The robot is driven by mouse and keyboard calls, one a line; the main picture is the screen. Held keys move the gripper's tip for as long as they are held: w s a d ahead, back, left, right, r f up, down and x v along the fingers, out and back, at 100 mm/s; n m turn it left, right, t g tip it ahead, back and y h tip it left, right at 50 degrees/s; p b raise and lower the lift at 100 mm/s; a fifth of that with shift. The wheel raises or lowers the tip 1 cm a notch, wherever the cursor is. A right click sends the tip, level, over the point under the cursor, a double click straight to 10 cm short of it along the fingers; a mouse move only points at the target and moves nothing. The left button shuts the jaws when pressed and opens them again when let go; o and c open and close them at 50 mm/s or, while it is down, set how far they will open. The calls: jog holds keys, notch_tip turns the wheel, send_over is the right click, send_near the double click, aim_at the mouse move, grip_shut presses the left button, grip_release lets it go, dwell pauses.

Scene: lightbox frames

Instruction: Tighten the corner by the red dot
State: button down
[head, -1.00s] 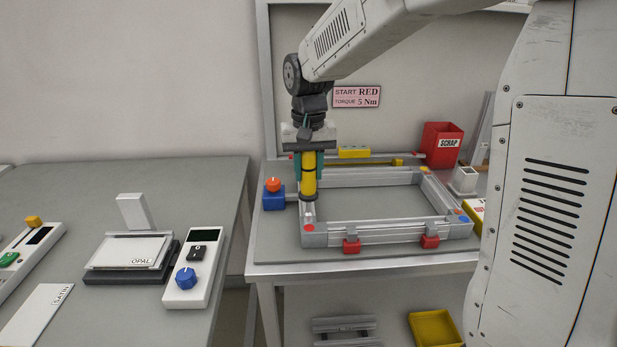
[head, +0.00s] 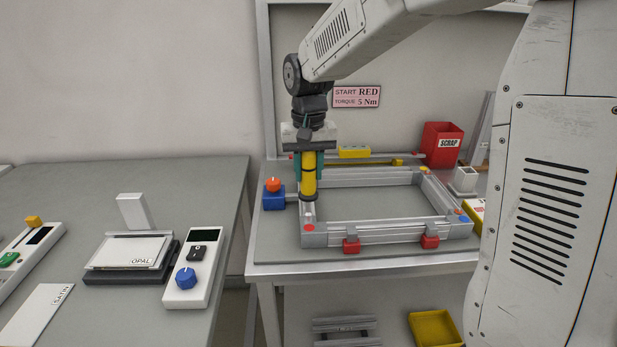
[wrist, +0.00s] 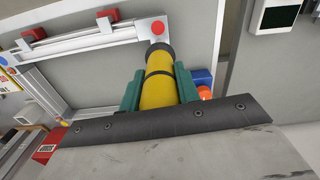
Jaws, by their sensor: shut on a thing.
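My gripper (head: 309,172) points down with its green fingers shut on the yellow, black-banded driver (head: 309,182). The wrist view shows the same yellow driver (wrist: 159,92) between the green fingers (wrist: 158,95). The grey metal frame (head: 375,236) lies flat on the bench, and the red dot (head: 309,228) marks its front left corner. In the wrist view the driver's dark end is right beside the red dot (wrist: 157,28). The driver's tip is hidden, so I cannot tell whether it touches a screw.
Red clamps (head: 351,246) sit along the frame's front side. A blue block with an orange knob (head: 273,185) stands left of the frame. A red scrap bin (head: 441,145) stands behind right. A wall sign (head: 357,97) reads START RED, TORQUE 5 Nm. Another table (head: 190,180) is at left.

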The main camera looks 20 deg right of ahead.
jog(key=shift+s+f, duration=0.1)
dwell(0.4)
jog(key=shift+r, duration=2.6)
jog(key=shift+f, duration=0.15)
jog(key=shift+f, duration=2.35)
jog(key=shift+f, duration=0.2)
dwell(2.2)
